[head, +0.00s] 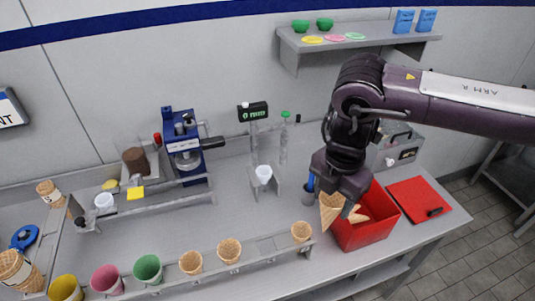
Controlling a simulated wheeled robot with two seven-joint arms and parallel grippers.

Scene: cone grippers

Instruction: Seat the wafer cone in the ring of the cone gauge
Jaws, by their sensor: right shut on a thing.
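My right gripper (340,188) points down at the front left of the red bin and is shut on a wafer cone (329,212). The cone hangs below the fingers, beside the bin's left wall; its exact contact with the fingers is partly hidden. A small grey stand (280,190) with a white funnel-shaped piece (264,173) stands left of the gripper, in front of a post with a black display (252,111). This looks like the cone gauge, but its ring is too small to make out clearly. My left gripper is out of view.
The red bin (372,235) holds more cones. A red mat (418,200) lies right of it. A front rack (262,252) carries several cones and coloured cups. A blue machine (183,145) stands at the back left. The counter between rack and stand is clear.

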